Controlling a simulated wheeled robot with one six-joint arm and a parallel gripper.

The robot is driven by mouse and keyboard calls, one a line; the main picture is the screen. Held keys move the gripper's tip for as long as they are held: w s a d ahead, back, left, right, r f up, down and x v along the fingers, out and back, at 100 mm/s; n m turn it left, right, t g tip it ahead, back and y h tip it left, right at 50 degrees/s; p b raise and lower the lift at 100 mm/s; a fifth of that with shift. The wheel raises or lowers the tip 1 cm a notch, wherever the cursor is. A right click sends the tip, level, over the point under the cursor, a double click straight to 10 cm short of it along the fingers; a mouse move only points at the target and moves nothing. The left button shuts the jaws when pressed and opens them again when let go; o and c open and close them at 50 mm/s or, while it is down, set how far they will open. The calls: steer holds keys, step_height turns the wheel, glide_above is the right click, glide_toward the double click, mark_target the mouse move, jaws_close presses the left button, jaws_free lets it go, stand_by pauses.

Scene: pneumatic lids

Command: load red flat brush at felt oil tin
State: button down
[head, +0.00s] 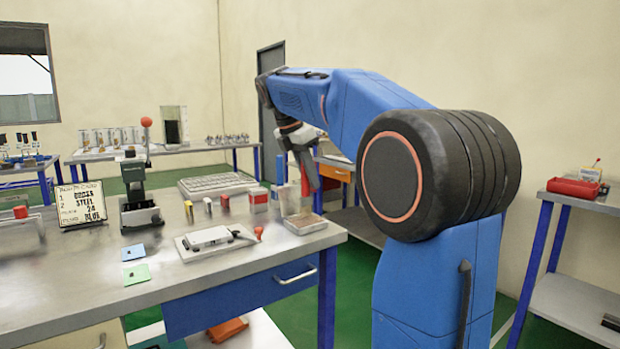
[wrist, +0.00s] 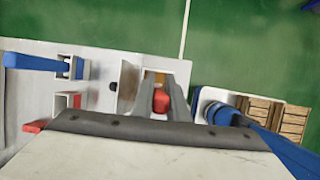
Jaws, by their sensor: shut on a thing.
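My gripper (head: 309,180) hangs over the right end of the steel bench. It is shut on the red flat brush (head: 304,182), whose red end shows between the fingers in the wrist view (wrist: 161,101). The felt oil tin (head: 304,224) is a low, open, brownish tray near the bench's right edge, below the gripper. In the wrist view its yellow-brown felt (wrist: 154,77) shows just beyond the brush. The brush's bristles are hidden, and I cannot tell if they touch the felt.
A white holder with a red front (head: 258,199) and a holder with an upright blue brush (head: 281,171) stand left of the tin. A plate with a grey device and red knob (head: 215,239) lies in front. A black press (head: 137,190) stands farther left.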

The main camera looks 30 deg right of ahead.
mark_target(310, 196)
steer(key=shift+f, duration=0.6)
stand_by(1.6)
step_height(310, 196, up, 7)
stand_by(1.0)
stand_by(0.7)
